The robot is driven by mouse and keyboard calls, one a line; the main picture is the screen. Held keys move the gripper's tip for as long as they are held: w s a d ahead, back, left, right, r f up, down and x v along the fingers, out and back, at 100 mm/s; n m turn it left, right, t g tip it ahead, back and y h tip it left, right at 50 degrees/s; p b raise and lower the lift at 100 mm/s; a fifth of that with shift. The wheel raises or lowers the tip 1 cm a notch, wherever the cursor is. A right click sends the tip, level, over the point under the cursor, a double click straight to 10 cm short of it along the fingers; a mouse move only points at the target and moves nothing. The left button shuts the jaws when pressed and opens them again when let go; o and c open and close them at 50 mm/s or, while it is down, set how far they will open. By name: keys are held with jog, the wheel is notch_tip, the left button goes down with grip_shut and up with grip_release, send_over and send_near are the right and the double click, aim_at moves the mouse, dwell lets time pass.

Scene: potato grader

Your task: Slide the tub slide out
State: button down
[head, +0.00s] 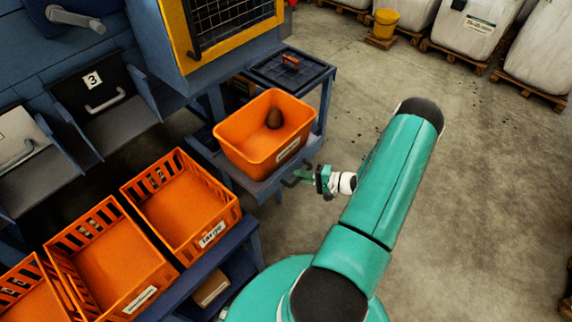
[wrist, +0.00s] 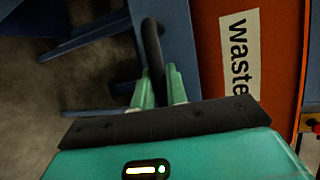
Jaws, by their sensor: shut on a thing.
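The tub slide (head: 262,188) is a blue shelf under an orange tub (head: 248,152), below the yellow-framed machine in the head view. A dark brown potato lies in the tub. The tub's label reads "waste" in the wrist view (wrist: 239,55). A black bar handle (wrist: 152,45) runs between my fingers in the wrist view. My gripper (head: 304,177) is at the front of the slide, and it also shows in the wrist view (wrist: 159,85), shut on the handle. The fingers hide part of the bar.
Orange slotted crates (head: 185,205) stand on a blue bench at the left. White sacks on pallets and a yellow bucket (head: 386,22) line the back. Concrete floor at the right is clear.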

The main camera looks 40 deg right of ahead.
jog(key=s+d, duration=0.1)
jog(key=s, duration=0.7)
jog(key=shift+s+d, duration=0.15)
jog(key=shift+s, duration=0.1)
jog(key=shift+s, duration=0.1)
jog(key=c, duration=1.4)
grip_release()
jog(key=shift+s, duration=0.1)
jog(key=shift+w, duration=0.2)
jog(key=shift+s, duration=0.1)
jog(key=v, duration=1.3)
jog(key=shift+s+d+r, duration=0.15)
jog(key=shift+s+d, duration=0.05)
jog(key=shift+s, duration=0.05)
